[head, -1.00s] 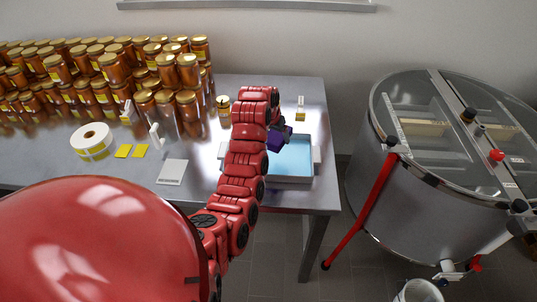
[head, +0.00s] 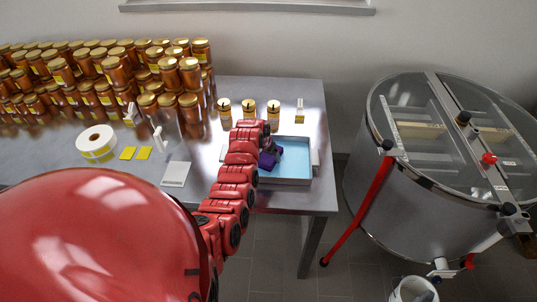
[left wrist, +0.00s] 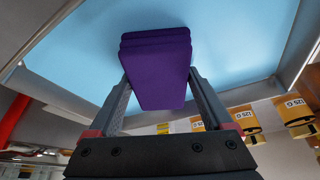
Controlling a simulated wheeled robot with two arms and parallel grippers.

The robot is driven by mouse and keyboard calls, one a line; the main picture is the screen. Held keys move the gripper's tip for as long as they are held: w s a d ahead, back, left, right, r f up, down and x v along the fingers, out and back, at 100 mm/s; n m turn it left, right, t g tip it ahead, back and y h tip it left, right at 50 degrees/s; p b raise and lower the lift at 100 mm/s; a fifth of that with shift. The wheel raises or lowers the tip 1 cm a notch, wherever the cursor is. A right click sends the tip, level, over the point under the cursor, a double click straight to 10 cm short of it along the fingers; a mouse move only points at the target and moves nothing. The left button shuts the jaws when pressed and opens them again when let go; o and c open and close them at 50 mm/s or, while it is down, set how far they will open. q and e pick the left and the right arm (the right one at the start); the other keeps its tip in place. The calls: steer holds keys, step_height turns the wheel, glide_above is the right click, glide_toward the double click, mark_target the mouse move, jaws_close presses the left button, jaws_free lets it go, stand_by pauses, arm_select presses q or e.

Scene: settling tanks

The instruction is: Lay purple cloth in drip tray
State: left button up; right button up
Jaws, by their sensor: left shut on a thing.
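The purple cloth (head: 267,160) is a folded block in the left part of the drip tray area. My left gripper (head: 276,152) is shut on it, its fingers partly hidden by my red arm in the head view. In the left wrist view the cloth (left wrist: 158,65) sits between the two fingers of the gripper (left wrist: 160,92), with the blue tray floor behind it. The drip tray (head: 286,181) has a pale blue floor and a light grey rim. Whether the cloth touches the tray floor cannot be told. My right gripper is not in view.
Several small jars (head: 248,108) stand behind the tray. Many stacked honey jars (head: 105,90) fill the table's back left. A steel tank (head: 420,165) stands to the right.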

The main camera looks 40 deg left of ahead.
arm_select(q)
steer(key=shift+f, duration=0.1)
steer(key=o, duration=1.3)
steer(key=shift+f, duration=0.1)
